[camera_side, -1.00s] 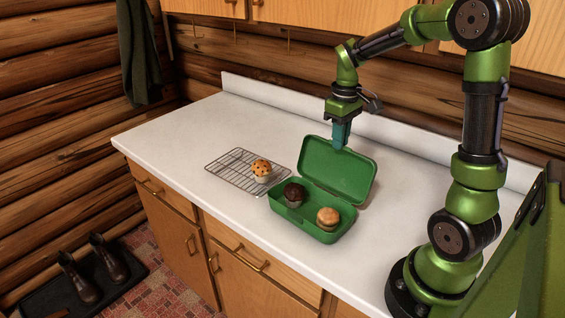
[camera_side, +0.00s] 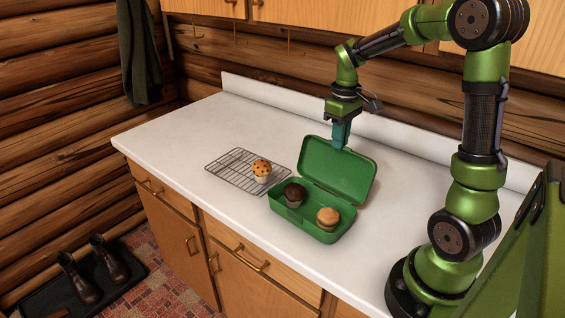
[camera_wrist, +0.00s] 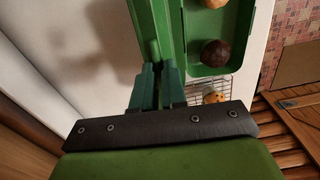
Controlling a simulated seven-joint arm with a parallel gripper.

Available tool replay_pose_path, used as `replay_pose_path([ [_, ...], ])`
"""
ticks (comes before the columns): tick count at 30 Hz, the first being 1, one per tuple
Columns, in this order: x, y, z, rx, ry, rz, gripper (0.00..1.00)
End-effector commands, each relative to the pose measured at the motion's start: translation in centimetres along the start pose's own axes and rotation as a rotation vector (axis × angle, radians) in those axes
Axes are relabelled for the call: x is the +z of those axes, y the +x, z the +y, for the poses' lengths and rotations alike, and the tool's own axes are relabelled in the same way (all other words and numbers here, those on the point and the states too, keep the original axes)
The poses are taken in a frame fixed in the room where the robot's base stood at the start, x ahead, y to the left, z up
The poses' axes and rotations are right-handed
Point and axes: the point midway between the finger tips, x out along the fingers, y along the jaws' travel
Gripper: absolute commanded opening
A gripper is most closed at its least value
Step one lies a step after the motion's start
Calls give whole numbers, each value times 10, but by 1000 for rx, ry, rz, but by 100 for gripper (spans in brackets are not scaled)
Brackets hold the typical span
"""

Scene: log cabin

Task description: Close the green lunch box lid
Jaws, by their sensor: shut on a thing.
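The green lunch box (camera_side: 322,236) sits on the white counter with its lid (camera_side: 330,168) standing open, tilted back. A dark chocolate muffin (camera_side: 294,195) and a golden-topped muffin (camera_side: 327,218) are inside the box; both also show in part in the wrist view. My gripper (camera_side: 341,143) is at the top edge of the lid. In the wrist view its fingers (camera_wrist: 158,82) are shut on the lid (camera_wrist: 150,25) edge. The far side of the lid is hidden.
A wire cooling rack (camera_side: 228,172) lies left of the box, with a speckled muffin (camera_side: 261,170) on its right side. The backsplash (camera_side: 400,150) runs behind the lid. The counter's left end (camera_side: 180,130) is clear.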

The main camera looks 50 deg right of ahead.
Motion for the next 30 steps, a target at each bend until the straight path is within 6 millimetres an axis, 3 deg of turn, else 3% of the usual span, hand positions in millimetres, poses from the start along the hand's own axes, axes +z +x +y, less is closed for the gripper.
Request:
replay_pose_path([
  [30, 2, 0, -23, 116, -9, -12, 0],
])
